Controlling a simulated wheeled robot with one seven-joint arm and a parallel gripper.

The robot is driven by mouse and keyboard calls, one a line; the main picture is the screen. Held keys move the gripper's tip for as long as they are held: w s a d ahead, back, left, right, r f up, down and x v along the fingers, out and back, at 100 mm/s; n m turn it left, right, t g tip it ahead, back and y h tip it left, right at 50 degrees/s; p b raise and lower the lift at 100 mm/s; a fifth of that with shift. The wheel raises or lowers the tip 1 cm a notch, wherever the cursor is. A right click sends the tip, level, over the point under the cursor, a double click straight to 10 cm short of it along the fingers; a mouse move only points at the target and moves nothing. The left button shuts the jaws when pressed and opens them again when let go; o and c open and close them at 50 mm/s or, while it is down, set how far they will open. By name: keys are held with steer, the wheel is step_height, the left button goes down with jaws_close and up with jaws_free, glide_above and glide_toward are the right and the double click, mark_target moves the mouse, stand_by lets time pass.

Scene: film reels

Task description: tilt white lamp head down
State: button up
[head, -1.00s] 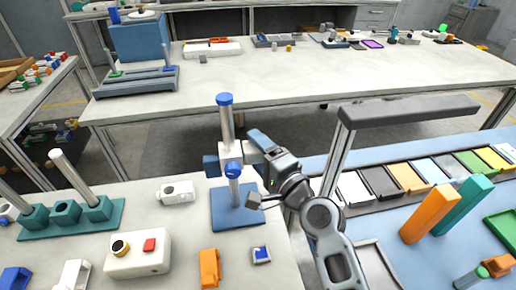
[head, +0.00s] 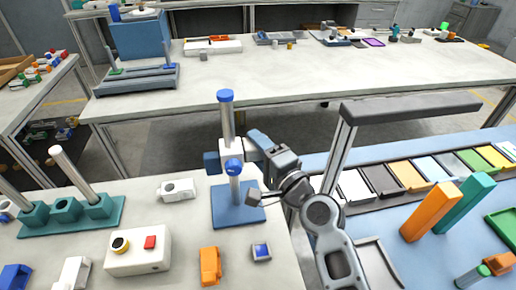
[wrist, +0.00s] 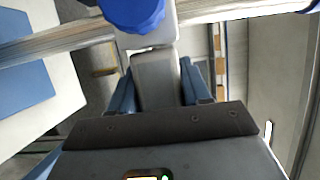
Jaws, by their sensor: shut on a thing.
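A stand with a blue base (head: 238,216) carries an upright metal post (head: 227,121) with a blue cap. A white block (head: 231,151) sits on the post, with a blue knob (head: 234,167) in front; this looks like the lamp head's mount. My gripper (head: 254,147) reaches in from the right beside the post. In the wrist view its blue fingers stand on both sides of a pale grey-white piece (wrist: 155,80), which joins the white block under the blue knob (wrist: 133,12). My gripper is shut on this piece. Its far end is hidden by my gripper.
A white box with buttons (head: 138,252), an orange part (head: 210,265) and a teal rack with posts (head: 72,212) stand on the near table. A grey overhead bar (head: 410,107) on a post rises right of my arm.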

steer(key=shift+f+b, duration=0.35)
steer(key=shift+b, duration=0.8)
steer(key=shift+t+b, duration=0.3)
steer(key=shift+b, duration=0.3)
steer(key=t+y+b, duration=0.1)
steer(key=b, duration=0.4)
steer(key=shift+n, duration=0.4)
steer(key=b, duration=0.3)
steer(key=shift+r+y, duration=0.1)
steer(key=shift+y, duration=0.2)
steer(key=shift+r+t+b, duration=0.2)
steer(key=shift+t+b, duration=0.1)
steer(key=shift+b, duration=0.35)
steer(key=o, duration=1)
steer(key=shift+c, duration=0.2)
